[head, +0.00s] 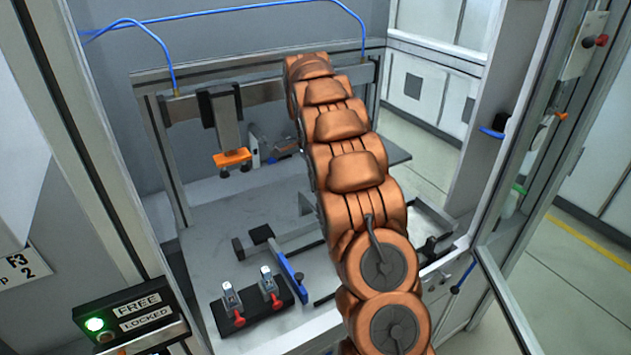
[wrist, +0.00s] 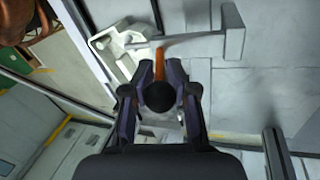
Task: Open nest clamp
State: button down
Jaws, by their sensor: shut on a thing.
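In the wrist view, my gripper (wrist: 160,80) has its two dark fingers on either side of a black round knob (wrist: 158,98). The fingers are shut on it. An orange lever (wrist: 159,60) runs from the knob toward a pale metal fixture (wrist: 117,46), and I take this to be the nest clamp's handle. In the head view, my copper-coloured arm covers the gripper and the clamp. I cannot tell from these views how far the clamp is swung.
A black block (head: 255,314) with two red-tipped toggle clamps stands at the table's front left. A blue lever (head: 290,275) is beside it. An orange-tipped tool head (head: 232,157) hangs behind. A glass door (head: 535,150) stands open at right. The FREE lamp (head: 95,324) is green.

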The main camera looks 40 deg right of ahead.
jog(key=shift+w+d+r+g+p, duration=0.15)
jog(key=shift+w+r+g+p, duration=0.25)
jog(key=shift+p, duration=0.95)
jog(key=shift+w+f, duration=0.15)
jog(key=shift+f+p, duration=0.2)
jog(key=shift+p, duration=0.2)
jog(key=c, duration=1.2)
grip_release()
jog(key=shift+f, duration=0.1)
